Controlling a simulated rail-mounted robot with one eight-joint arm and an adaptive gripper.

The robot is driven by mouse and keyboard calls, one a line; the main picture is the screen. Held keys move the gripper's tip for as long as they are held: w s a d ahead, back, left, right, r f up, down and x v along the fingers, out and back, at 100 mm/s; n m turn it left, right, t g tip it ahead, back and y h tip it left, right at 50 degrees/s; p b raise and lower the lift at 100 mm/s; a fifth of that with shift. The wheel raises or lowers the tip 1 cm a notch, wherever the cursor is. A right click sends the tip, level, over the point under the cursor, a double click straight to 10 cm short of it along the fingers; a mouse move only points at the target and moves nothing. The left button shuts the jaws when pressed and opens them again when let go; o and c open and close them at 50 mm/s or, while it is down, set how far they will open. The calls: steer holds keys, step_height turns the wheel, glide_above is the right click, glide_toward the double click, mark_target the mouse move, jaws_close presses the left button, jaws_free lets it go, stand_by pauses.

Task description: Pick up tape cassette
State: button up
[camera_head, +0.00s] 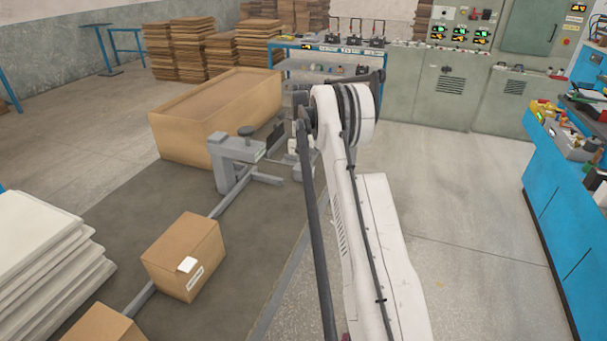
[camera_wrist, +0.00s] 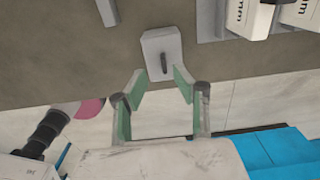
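I cannot pick out a tape cassette with certainty in either view. My gripper (camera_wrist: 158,76) shows in the wrist view with two green-lined fingers spread apart and nothing between them. Just past the fingertips is a light grey block (camera_wrist: 152,44) with a dark upright bar on its face. The gap between block and fingers is hard to judge. Two white items with dark markings, one at the top right (camera_wrist: 250,14) and one beside it (camera_wrist: 303,13), are partly cut off. In the head view my white arm hides my gripper.
A grey stand with a black knob (camera_head: 236,150) stands by a large cardboard box (camera_head: 187,132). Smaller cartons (camera_head: 172,252) lie at the lower left, beside white stacked sheets (camera_head: 35,262). A blue cabinet (camera_head: 560,205) is at right. The floor between is clear.

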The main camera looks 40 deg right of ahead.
mark_target(304, 171)
steer(key=f, duration=0.4)
steer(key=shift+d+f, duration=0.25)
steer(key=shift+d, duration=0.1)
steer(key=shift+c, duration=0.3)
jaws_close()
